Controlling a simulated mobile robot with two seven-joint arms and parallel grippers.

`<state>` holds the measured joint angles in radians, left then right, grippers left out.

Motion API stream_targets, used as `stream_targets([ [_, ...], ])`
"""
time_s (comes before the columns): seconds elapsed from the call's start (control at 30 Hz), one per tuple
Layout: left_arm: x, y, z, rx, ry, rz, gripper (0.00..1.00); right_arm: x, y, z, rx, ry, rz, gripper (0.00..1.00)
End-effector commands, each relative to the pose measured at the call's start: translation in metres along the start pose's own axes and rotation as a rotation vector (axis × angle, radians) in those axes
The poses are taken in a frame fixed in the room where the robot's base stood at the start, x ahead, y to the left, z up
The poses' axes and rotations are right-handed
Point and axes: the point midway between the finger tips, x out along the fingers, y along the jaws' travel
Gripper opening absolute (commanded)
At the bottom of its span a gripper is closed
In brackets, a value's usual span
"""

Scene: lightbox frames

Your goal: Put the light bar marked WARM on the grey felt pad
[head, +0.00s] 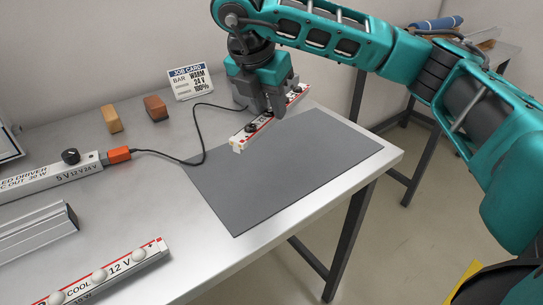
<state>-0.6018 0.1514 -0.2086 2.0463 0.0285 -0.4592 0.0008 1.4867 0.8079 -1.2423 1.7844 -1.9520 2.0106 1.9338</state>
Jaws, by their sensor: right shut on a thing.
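A second light bar (108,272), marked COOL 12 V, lies at the front left of the table. The pad is otherwise bare. My left gripper is not in view.
A driver box (50,180) with an orange plug (118,155) and black cable (204,140) lies left of the pad. Two small blocks, tan (111,119) and brown (156,108), sit behind. An aluminium profile (35,232) lies front left.

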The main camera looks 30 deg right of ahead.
Motion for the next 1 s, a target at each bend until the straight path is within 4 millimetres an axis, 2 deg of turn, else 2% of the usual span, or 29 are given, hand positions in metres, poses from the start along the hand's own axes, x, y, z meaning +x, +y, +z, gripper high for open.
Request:
stream_targets([
  [0.03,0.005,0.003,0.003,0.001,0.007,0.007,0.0,0.019,0.0,-0.009,-0.002,0.004,-0.003,0.0],
  [0.23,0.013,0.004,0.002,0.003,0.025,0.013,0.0,0.054,0.0,-0.023,-0.001,0.002,-0.001,0.0],
  [0.47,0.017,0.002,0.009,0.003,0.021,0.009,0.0,0.067,0.0,-0.028,-0.001,0.001,0.001,0.0],
  [0.7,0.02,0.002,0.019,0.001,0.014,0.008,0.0,0.096,0.0,-0.04,0.0,0.0,0.0,0.0],
  [1.0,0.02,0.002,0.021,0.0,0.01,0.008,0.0,0.097,0.0,-0.04,0.0,0.0,0.002,0.0],
])
